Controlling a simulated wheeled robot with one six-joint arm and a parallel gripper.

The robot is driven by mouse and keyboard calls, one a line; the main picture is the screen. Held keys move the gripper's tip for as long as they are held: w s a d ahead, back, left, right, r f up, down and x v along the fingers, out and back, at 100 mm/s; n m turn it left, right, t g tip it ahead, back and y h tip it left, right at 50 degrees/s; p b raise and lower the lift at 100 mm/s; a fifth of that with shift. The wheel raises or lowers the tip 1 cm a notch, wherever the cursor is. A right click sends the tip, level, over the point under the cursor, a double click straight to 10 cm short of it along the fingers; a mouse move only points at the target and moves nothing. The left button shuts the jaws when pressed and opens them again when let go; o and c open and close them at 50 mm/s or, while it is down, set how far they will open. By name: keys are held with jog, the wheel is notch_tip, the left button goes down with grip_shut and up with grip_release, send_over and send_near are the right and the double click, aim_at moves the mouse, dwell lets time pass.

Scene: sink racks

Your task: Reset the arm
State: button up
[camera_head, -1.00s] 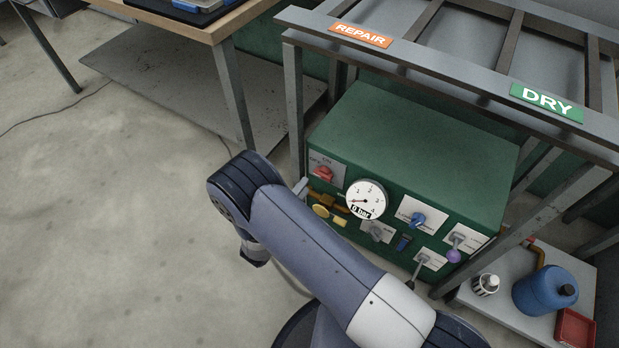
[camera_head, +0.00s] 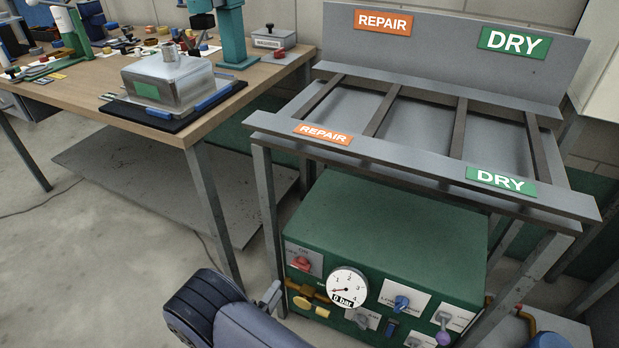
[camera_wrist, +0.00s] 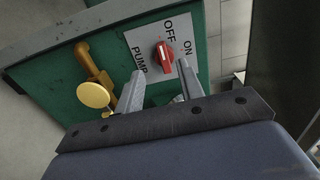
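My gripper (camera_wrist: 160,92) is open and empty in the wrist view, its two grey fingers apart. Its fingertips point at the panel of a green pump unit, just below the red pump switch (camera_wrist: 163,52) on its white OFF/ON plate. In the head view my gripper (camera_head: 271,295) shows only partly at the bottom, left of and below the red switch (camera_head: 301,263). Most of my arm is cut off by the lower picture edge. I cannot tell the exact gap between fingers and panel.
The green unit (camera_head: 390,220) has a gauge (camera_head: 347,287) marked 0 bar and yellow valve (camera_wrist: 94,95). A grey rack (camera_head: 400,170) with REPAIR and DRY signs stands above. A wooden workbench (camera_head: 215,125) holds a metal box (camera_head: 168,83).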

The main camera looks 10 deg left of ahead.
jog(key=b+x, duration=0.1)
jog(key=x, duration=0.8)
jog(key=shift+a+r, duration=0.1)
jog(key=p+v, duration=0.2)
jog(key=v, duration=0.8)
jog(key=w+d+m, duration=0.1)
jog(key=w+m, duration=0.1)
jog(key=w, duration=0.1)
jog(key=w+d+r+m, duration=0.1)
jog(key=w+m, duration=0.1)
jog(key=w, duration=0.1)
jog(key=w+d+m+b, duration=0.1)
jog(key=w+m, duration=0.1)
jog(key=w, duration=0.1)
jog(key=shift+w+d+r+m, duration=0.15)
jog(key=shift+d+m, duration=0.15)
dwell(0.4)
jog(key=shift+d, duration=0.1)
